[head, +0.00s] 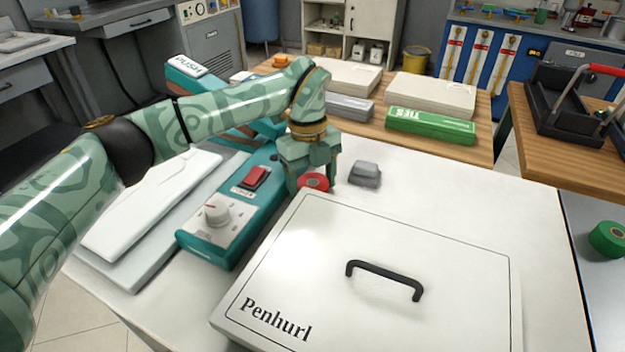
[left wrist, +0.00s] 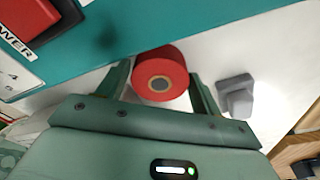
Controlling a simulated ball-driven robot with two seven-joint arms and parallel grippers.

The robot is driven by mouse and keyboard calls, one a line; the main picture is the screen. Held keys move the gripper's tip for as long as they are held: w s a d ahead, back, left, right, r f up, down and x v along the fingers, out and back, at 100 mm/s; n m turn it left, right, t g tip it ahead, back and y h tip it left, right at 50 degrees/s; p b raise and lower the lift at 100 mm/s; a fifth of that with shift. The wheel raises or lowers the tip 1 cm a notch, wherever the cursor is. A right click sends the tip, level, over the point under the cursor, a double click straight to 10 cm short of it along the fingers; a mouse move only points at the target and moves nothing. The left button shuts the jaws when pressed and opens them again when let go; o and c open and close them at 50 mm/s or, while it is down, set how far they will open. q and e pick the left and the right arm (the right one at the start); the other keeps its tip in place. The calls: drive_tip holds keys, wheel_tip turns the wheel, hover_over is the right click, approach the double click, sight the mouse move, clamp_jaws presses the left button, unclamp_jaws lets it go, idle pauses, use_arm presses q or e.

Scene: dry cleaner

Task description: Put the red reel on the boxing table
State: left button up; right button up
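The red reel (head: 314,182) is on the white table (head: 455,195), just behind the large white Penhurl lid. In the left wrist view the reel (left wrist: 161,75) lies between the two fingers of my left gripper (left wrist: 160,82), its round end with a dark centre facing the camera. The fingers are close to its sides; whether they press on it is unclear. In the head view the left gripper (head: 308,182) points down at the reel. A wooden table (head: 380,142) behind holds cartons and a green TIES box (head: 430,126). No label names the boxing table. My right gripper is out of view.
A teal control box (head: 225,215) with a red switch stands left of the reel. A grey block (head: 365,173) sits close on its right. The Penhurl lid (head: 300,265) has a raised black handle. A green reel (head: 608,238) and another wooden table (head: 525,125) are at right.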

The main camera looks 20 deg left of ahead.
sight(309, 178)
use_arm(q)
wheel_tip(309, 178, up, 12)
drive_tip(key=a+p, duration=0.1)
drive_tip(key=p, duration=0.4)
drive_tip(key=shift+w+r, duration=0.15)
drive_tip(key=shift+w, duration=0.3)
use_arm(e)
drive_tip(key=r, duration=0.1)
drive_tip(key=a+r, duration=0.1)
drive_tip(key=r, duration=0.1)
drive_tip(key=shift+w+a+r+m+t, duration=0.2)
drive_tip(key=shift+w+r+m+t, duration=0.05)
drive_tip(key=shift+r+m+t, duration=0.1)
